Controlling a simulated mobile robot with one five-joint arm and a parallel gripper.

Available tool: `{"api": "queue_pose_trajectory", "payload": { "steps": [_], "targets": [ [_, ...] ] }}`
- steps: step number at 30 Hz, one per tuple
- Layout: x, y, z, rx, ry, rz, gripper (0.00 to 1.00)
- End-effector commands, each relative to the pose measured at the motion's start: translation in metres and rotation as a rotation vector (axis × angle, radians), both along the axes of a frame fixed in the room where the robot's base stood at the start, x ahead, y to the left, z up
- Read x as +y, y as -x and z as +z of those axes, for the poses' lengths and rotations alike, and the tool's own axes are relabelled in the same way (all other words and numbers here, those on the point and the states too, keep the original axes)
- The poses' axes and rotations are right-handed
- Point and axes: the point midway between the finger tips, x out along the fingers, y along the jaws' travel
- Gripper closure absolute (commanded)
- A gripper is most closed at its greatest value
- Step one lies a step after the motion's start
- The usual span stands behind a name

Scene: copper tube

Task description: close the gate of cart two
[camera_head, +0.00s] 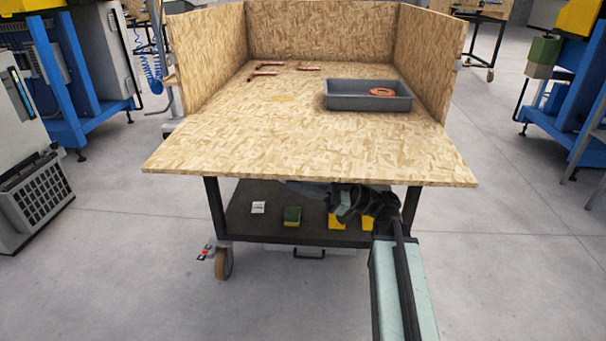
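A cart with chipboard walls stands ahead, with its left wall (208,52), back wall (320,32) and right wall (428,60) upright. I see no cart number. The gate (310,155) appears to be the front board, lying flat, level with the cart's deck (225,110) and jutting toward me past the side walls. My gripper (335,205) is low, under the gate's front edge, right of its middle. The board hides part of it, and its fingers are dark and unclear. I cannot tell whether it touches the board.
A grey tray (345,101) holding an orange ring (382,92) and several copper tubes (268,66) lie on the deck. The lower shelf (262,232) carries a green-and-yellow sponge (292,216) and yellow items. A caster (224,262) stands front left. Blue-framed machines flank the cart; floor before it is clear.

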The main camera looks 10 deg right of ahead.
Motion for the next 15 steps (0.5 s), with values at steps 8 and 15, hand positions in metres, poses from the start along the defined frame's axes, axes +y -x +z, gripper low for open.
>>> {"api": "queue_pose_trajectory", "payload": {
  "steps": [8,15],
  "targets": [
    [0.0005,-0.0004,-0.0002,0.001,0.001,-0.001,0.77],
    [0.0003,0.0002,-0.0005,0.000,0.001,0.000,1.00]
  ]
}}
